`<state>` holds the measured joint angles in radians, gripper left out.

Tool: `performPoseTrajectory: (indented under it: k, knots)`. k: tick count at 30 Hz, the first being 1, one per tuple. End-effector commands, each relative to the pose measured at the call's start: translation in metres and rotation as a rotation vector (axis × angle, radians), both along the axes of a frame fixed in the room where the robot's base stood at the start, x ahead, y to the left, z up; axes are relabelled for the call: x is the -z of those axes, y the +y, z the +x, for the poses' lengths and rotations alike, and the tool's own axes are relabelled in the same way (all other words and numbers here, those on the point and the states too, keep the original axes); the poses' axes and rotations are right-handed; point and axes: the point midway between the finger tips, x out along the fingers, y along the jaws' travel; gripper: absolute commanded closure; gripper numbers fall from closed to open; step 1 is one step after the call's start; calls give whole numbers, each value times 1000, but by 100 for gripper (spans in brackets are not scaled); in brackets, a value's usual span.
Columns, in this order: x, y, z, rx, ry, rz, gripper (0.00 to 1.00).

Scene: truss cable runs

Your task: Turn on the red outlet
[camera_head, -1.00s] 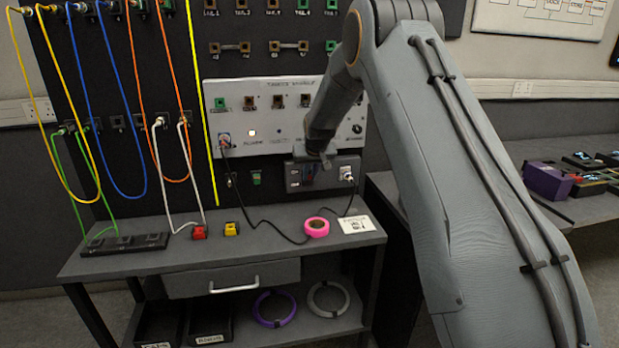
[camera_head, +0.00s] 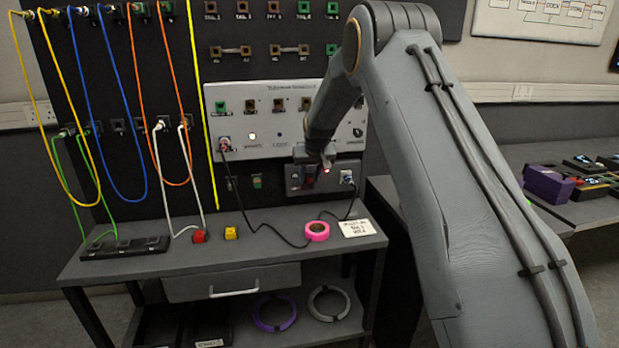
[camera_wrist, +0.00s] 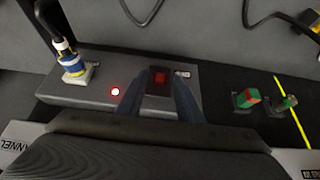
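The outlet box (camera_head: 294,186) is a dark grey unit at the lower edge of the white panel. Its red switch (camera_wrist: 160,77) shows in the wrist view between my fingertips. A plug with blue and yellow bands (camera_wrist: 72,65) sits in the box's white socket. My gripper (camera_wrist: 162,90) is open and empty, one finger on each side of the switch. I cannot tell whether the fingers touch the box. In the head view my gripper (camera_head: 322,162) is in front of the box and partly hides it.
A black cord runs over the bench (camera_head: 120,266) past pink tape (camera_head: 317,231) and a white card (camera_head: 356,228). A green switch (camera_wrist: 246,98) is beside the box in the wrist view. Cables hang at the left.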

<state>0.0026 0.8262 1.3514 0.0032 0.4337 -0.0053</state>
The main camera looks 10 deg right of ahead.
Motion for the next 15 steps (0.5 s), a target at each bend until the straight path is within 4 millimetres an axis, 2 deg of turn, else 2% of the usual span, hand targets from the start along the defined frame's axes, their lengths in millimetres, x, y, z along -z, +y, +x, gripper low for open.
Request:
performPoseTrajectory:
  k: [5,15]
  knots:
    - [-4,0,-2,0,0,0,67]
    - [-43,0,-25,0,-2,0,67]
